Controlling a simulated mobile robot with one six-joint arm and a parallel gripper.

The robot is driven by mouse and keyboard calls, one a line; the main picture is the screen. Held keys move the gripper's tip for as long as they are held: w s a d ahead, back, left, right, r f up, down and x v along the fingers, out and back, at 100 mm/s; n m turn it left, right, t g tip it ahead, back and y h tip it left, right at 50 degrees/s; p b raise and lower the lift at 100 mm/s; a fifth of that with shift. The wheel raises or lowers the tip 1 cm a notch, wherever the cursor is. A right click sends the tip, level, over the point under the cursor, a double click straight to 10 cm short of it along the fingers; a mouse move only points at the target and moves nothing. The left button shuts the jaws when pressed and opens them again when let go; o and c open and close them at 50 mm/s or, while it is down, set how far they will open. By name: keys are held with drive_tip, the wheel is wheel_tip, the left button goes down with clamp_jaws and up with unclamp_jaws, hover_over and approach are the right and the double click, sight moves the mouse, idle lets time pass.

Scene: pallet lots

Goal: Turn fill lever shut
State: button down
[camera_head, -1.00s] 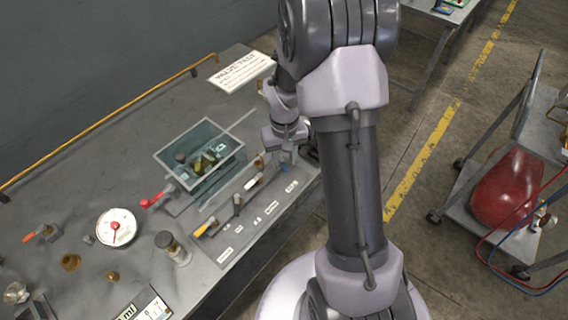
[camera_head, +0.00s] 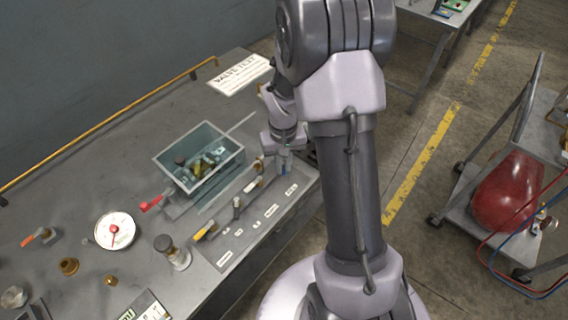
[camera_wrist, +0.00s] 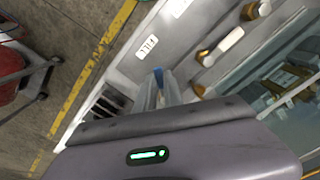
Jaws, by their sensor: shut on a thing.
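The lever panel (camera_head: 233,250) runs along the bench's front edge, with a row of levers and white labels. My gripper (camera_head: 284,160) is at its right end, low over the panel. In the wrist view my gripper (camera_wrist: 160,92) is shut on a blue lever (camera_wrist: 159,76), next to a label (camera_wrist: 146,47) that seems to read FILL. The fingers hide most of this lever, so its angle is unclear. A white-handled lever (camera_head: 254,186) stands beside it and also shows in the wrist view (camera_wrist: 224,45). A yellow lever (camera_head: 207,231) is at the panel's left end.
A glass-sided tank (camera_head: 173,175) with fittings inside is behind the panel, with a red-handled valve (camera_head: 152,204) at its left. A gauge (camera_head: 115,231) and loose fittings lie left. A cart with a red tank (camera_head: 507,190) stands on the floor at right.

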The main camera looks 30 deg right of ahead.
drive_tip(key=m, duration=0.2)
drive_tip(key=a+m+b, duration=0.1)
drive_tip(key=m, duration=0.1)
drive_tip(key=w+m+b, duration=0.1)
drive_tip(key=shift+a+m, duration=0.4)
drive_tip(key=m, duration=0.1)
drive_tip(key=w+m+b, duration=0.1)
drive_tip(key=m, duration=0.1)
drive_tip(key=a+m, duration=0.1)
drive_tip(key=m, duration=0.1)
drive_tip(key=shift+w, duration=0.25)
drive_tip(key=c, duration=1.5)
unclamp_jaws()
drive_tip(key=shift+o, duration=0.2)
